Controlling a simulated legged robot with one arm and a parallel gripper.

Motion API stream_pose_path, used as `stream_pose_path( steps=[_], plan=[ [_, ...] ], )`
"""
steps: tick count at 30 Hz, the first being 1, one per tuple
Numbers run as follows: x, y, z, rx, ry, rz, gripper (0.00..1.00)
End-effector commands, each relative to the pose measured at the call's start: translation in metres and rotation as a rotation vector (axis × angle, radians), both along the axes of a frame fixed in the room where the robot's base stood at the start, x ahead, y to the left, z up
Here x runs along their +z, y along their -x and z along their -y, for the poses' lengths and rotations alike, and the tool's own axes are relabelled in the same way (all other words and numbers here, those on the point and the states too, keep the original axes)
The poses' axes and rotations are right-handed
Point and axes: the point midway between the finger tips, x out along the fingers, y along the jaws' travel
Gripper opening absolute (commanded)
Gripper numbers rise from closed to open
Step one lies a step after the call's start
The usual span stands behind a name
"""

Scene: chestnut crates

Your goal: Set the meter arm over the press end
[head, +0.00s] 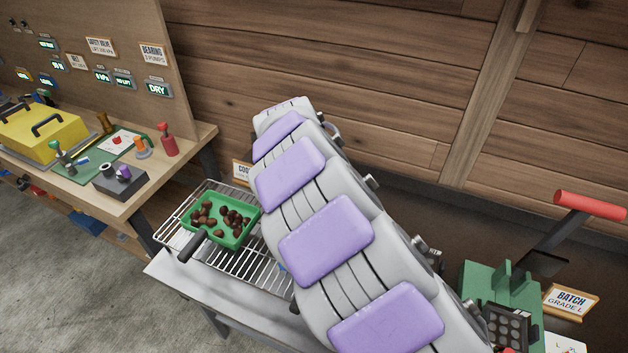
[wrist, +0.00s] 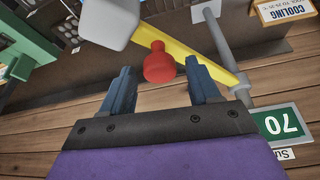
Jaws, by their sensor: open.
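In the wrist view a yellow meter arm (wrist: 205,60) runs slantwise from a grey post (wrist: 230,50) at right to a pale grey head (wrist: 107,22) at upper left. A red knob (wrist: 158,66) stands out from the yellow arm. My gripper (wrist: 158,78) is open, with its blue fingers apart on either side of the knob; I cannot tell whether they touch it. The green press (head: 500,300) with its red-handled lever (head: 590,205) stands at lower right in the head view. Part of a green body shows at the wrist view's left edge. My own arm hides the meter arm in the head view.
A green pan (head: 243,235) of chestnuts sits on a wire rack (head: 262,258) left of my arm. A workbench (head: 125,205) with a yellow case (head: 45,132) stands at far left. A "70" display (wrist: 280,124) is close by my gripper's right side. A wooden wall is behind.

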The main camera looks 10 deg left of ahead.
Motion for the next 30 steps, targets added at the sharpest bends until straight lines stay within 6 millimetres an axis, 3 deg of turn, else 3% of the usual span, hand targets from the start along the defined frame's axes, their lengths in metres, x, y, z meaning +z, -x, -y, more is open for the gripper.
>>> stream_pose_path(
  steps=[8,24,30],
  plan=[
    [0.020,0.008,-0.003,0.000,-0.001,0.001,0.61],
    [0.128,0.048,-0.018,0.002,0.000,0.001,0.61],
    [0.152,0.058,-0.021,0.000,0.000,0.000,0.61]
  ],
)
